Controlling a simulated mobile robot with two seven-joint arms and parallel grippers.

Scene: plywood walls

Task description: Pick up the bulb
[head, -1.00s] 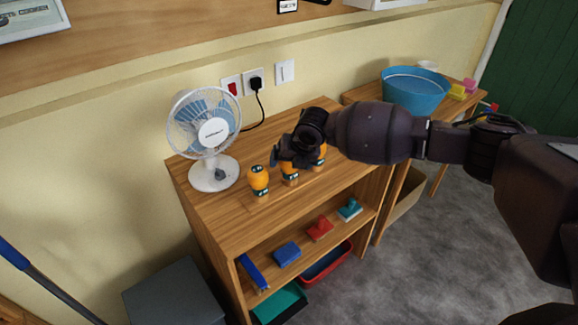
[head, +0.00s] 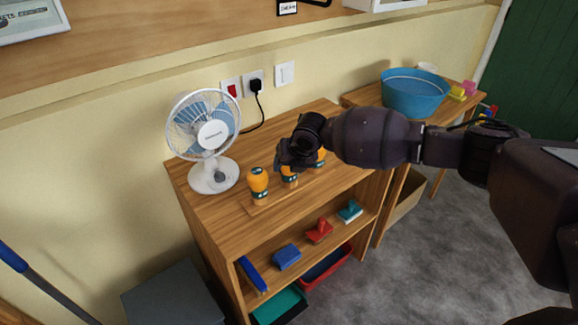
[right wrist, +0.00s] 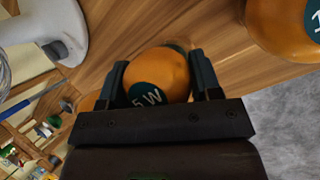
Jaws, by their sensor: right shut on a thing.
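Three orange bulbs with dark teal labels are in a row on a wooden strip on the shelf unit's top in the head view: a left bulb (head: 258,183), a middle bulb (head: 290,174) and a right bulb (head: 321,158). My right gripper (head: 288,164) is over the middle bulb and hides its upper part. In the right wrist view its two fingers (right wrist: 159,62) are shut on the sides of a bulb (right wrist: 158,72) marked "5 W". Another bulb (right wrist: 285,25) shows at the upper right. I cannot tell whether the held bulb is off the strip. My left gripper is not in view.
A white desk fan (head: 205,135) stands left of the bulbs. Behind are wall switches and a plug with a cable. A blue basin (head: 413,92) stands on a table to the right. The lower shelf (head: 300,275) holds blue, red and teal items.

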